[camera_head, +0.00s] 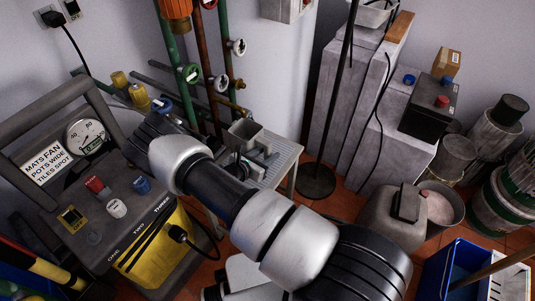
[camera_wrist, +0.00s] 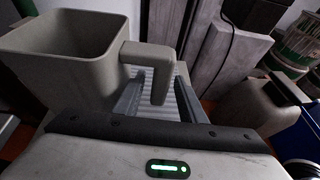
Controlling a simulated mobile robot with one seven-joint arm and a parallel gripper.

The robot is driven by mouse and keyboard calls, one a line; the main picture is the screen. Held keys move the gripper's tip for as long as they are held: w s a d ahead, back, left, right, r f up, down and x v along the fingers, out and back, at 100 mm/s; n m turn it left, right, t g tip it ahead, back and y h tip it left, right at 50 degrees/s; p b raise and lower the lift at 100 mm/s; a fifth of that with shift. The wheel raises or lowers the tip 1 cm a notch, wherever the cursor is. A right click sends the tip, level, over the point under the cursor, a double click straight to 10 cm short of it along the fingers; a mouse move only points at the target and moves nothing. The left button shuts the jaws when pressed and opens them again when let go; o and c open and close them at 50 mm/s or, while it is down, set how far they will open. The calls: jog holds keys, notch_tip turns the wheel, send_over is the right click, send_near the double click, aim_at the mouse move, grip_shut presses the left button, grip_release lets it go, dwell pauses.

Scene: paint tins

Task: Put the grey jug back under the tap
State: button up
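The grey jug (camera_head: 245,133) is square, open-topped and upright at the small grey table (camera_head: 286,152), just below a brass tap (camera_head: 232,107) on the pipes. In the wrist view the jug (camera_wrist: 70,60) fills the upper left, its handle (camera_wrist: 160,75) pointing toward the right. My gripper (camera_wrist: 160,102) has its two fingers apart, one on each side of the handle's lower end, with gaps showing between. In the head view my gripper (camera_head: 258,160) is partly hidden by my arm. The jug's base is hidden.
A machine with a gauge (camera_head: 85,135) and knobs stands at left. Pipes with valve wheels (camera_head: 190,73) rise behind the table. A lamp pole base (camera_head: 315,182), grey boards (camera_head: 355,110), a grey can (camera_head: 395,215) and a blue crate (camera_head: 460,265) are at right.

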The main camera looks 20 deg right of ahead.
jog(key=shift+f, duration=0.15)
jog(key=p+v, duration=0.4)
jog(key=v, duration=1.3)
jog(key=s+d+r+m+g+y, duration=0.2)
jog(key=d+r+m+g, duration=0.15)
jog(key=r+m, duration=0.6)
jog(key=s+d+r+m+g+y, duration=0.25)
jog(key=r+m+g, duration=0.2)
jog(key=r, duration=1.05)
jog(key=s+r+m+t+y, duration=0.5)
jog(key=s+r+m, duration=0.6)
jog(key=s+r, duration=0.5)
notch_tip(320, 180, up, 3)
jog(key=shift+d+f+y, duration=0.15)
jog(key=shift+d+y, duration=0.25)
jog(key=shift+y, duration=0.25)
jog(key=shift+o, duration=0.3)
